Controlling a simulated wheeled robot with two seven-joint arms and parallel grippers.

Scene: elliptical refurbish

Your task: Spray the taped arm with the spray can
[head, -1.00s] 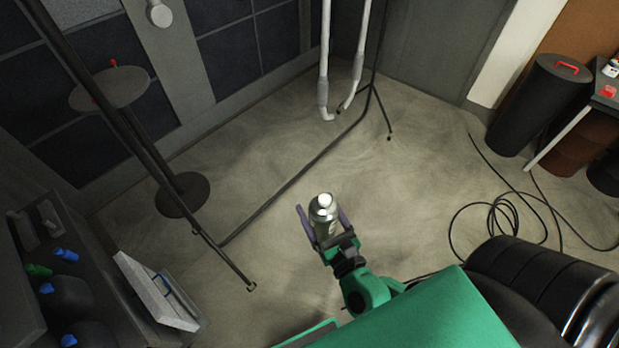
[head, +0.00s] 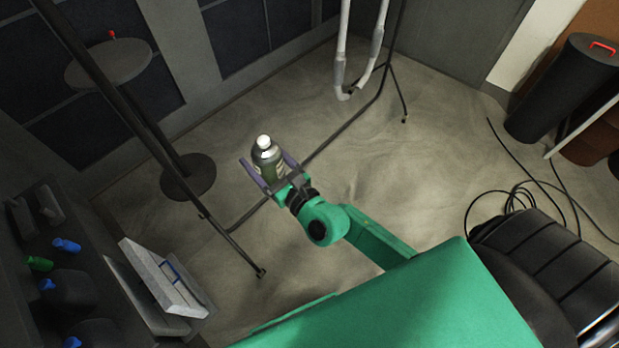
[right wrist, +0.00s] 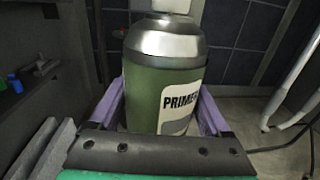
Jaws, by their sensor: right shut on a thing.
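The spray can (head: 266,158) has a green body, a silver shoulder and a white cap. In the right wrist view the can (right wrist: 165,95) stands upright with a label reading "PRIMER". My right gripper (head: 265,170) is shut on it, with a purple finger on each side. Two white tubular arms (head: 343,45) hang at the top centre, each with a grey wrapped band (head: 339,70) near its curved lower end. The can is left of them and apart. They also show at the right of the right wrist view (right wrist: 290,85). My left gripper is out of view.
A dark stand pole (head: 150,145) and a round plate (head: 108,63) are at the left. A black bin (head: 560,90) and loose cable (head: 510,200) are right.

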